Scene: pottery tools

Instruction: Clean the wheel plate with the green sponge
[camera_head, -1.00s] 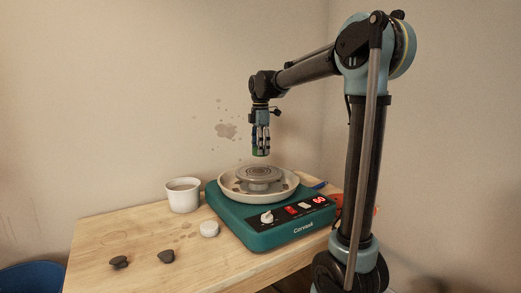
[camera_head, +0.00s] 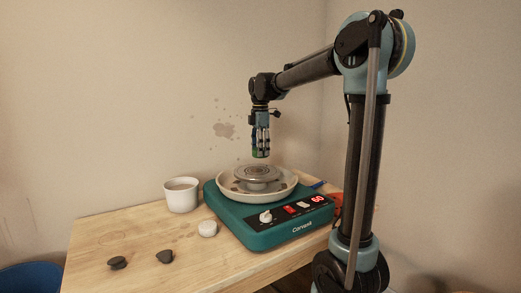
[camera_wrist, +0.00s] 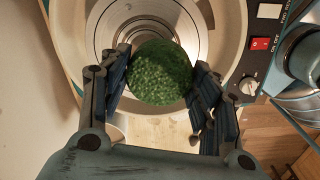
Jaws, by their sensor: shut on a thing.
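The green sponge (camera_wrist: 160,73) is round and sits between the fingers of my gripper (camera_wrist: 162,85) in the wrist view. My gripper is shut on it. In the head view my gripper (camera_head: 261,152) points straight down, with a bit of green showing at its fingertips. The wheel plate (camera_head: 258,173) is a grey disc with concentric rings, inside a cream splash pan (camera_head: 291,188). The sponge hangs above the plate with a gap between them. In the wrist view the sponge covers part of the wheel plate (camera_wrist: 112,30).
The teal wheel base (camera_head: 262,238) has a knob, a red switch and a red display.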

